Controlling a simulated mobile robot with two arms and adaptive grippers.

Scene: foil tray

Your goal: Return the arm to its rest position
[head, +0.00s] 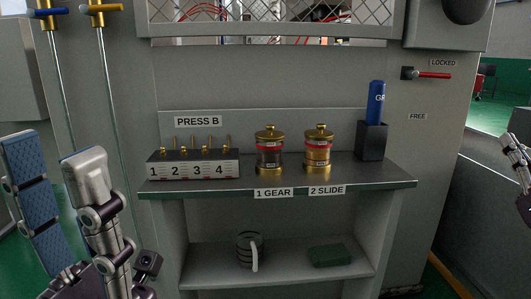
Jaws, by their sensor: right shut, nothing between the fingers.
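My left gripper (52,152) is large at the lower left, pointing up, with a blue-padded finger and a grey finger apart and nothing seen between them. It is in front of the cabinet, left of the shelf. My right gripper (514,150) shows only in part at the right edge, shut and empty, clear of the cabinet. The rest of the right arm is out of view.
The shelf (290,184) holds a numbered block (194,169), two brass-capped jars (269,151) (318,150) and a blue-handled item in a dark holder (371,141). A red lever (433,75) points at LOCKED.

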